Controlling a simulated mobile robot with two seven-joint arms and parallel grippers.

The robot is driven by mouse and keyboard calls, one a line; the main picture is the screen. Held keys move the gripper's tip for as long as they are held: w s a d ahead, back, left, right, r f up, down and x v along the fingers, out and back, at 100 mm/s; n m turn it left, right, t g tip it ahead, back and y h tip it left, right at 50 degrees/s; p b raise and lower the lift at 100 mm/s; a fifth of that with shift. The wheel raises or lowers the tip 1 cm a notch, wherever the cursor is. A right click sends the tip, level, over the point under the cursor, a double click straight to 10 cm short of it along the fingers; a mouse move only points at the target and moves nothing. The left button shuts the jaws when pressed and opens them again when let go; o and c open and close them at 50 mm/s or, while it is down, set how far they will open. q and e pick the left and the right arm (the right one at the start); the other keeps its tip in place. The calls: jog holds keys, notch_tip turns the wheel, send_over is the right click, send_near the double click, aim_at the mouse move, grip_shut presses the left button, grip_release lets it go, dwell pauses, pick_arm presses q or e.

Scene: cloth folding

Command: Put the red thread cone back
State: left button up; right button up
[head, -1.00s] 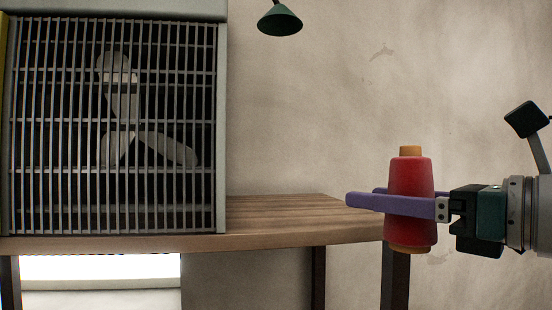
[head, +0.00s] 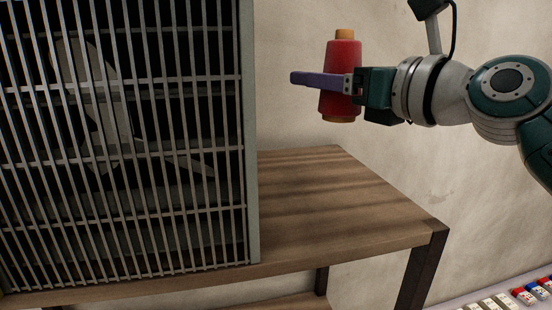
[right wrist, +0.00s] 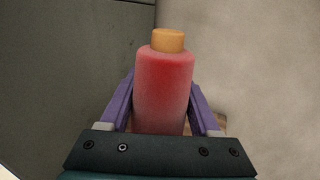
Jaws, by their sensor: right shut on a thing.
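The red thread cone (head: 341,62) is upright, with an orange-tan core showing at its top and bottom. My right gripper (head: 318,80), with purple fingers, is shut on it and holds it in the air above the far part of the wooden table (head: 345,205). In the right wrist view the cone (right wrist: 163,90) stands between the two purple fingers, its base hidden by the gripper body. My left gripper is not in view.
A large box with a barred front and a fan (head: 125,150) stands on the table's left part. The table's right part is bare. Small coloured items (head: 525,296) lie low at the bottom right. A plain wall is behind.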

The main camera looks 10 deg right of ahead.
notch_tip(320, 180, down, 9)
jog(key=b, duration=0.3)
jog(key=shift+r, duration=0.2)
jog(key=shift+f+b, duration=1.55)
jog(key=shift+f, duration=0.65)
jog(key=shift+f, duration=0.15)
jog(key=o, duration=1.5)
jog(key=shift+c, duration=0.2)
